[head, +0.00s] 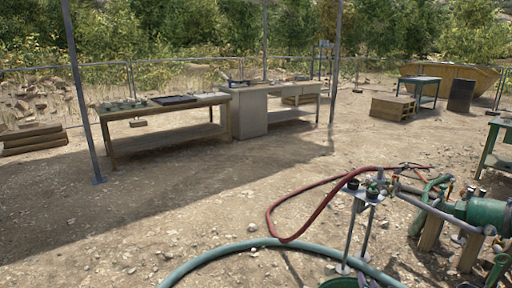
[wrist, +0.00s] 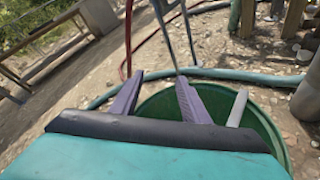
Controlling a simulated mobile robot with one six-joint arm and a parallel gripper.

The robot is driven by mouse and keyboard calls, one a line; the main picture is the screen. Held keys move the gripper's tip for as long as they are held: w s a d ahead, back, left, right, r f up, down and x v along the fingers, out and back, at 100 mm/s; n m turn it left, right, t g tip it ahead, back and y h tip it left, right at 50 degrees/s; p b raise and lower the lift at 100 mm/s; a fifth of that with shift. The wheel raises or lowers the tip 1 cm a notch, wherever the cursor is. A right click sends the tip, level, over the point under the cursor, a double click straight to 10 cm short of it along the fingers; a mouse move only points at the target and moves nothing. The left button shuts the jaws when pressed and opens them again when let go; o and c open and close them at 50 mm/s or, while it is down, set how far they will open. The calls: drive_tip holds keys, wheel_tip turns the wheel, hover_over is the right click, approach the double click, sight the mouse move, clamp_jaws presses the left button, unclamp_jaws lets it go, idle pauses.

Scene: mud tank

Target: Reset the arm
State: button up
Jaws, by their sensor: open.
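My gripper (wrist: 157,95) shows in the wrist view, with two purple-grey fingers spread apart. Nothing is between them. It is over or in front of a round green tub (wrist: 262,118), whose rim and inside show behind the fingers. A pale grey rod-like piece (wrist: 238,106) stands to the right of the fingers; I cannot tell what it belongs to. In the head view only part of a green tub (head: 340,283) shows at the bottom edge, and my gripper is not seen there.
A green hose (head: 225,250) and a red hose (head: 300,232) lie across the ground. A stand (head: 365,215) and a green pump (head: 475,212) are at the right. A wooden workbench (head: 170,138) stands behind left. Open gravel lies between.

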drive_tip(key=s+a+f+m+g+p, duration=0.45)
drive_tip(key=s+a+f, duration=0.2)
drive_tip(key=a, duration=0.35)
drive_tip(key=s+a+f+m+g+p, duration=0.3)
drive_tip(key=s+a+f+m+p, duration=0.25)
drive_tip(key=s+a, duration=0.35)
drive_tip(key=s+a+m+g+y, duration=0.1)
drive_tip(key=s+a+m+g, duration=0.2)
drive_tip(key=s+m, duration=0.3)
drive_tip(key=s+a+f+m+g+y, duration=0.1)
drive_tip(key=s+a+m+g, duration=0.2)
drive_tip(key=s, duration=0.9)
drive_tip(key=s+a+m+g+y, duration=0.1)
drive_tip(key=s+a+m+g, duration=0.3)
drive_tip(key=s+m+g, duration=0.2)
drive_tip(key=s+m, duration=0.2)
drive_tip(key=s, duration=0.1)
drive_tip(key=shift+s+f+m, duration=0.35)
drive_tip(key=shift+f+m, duration=0.05)
drive_tip(key=shift+d, duration=0.1)
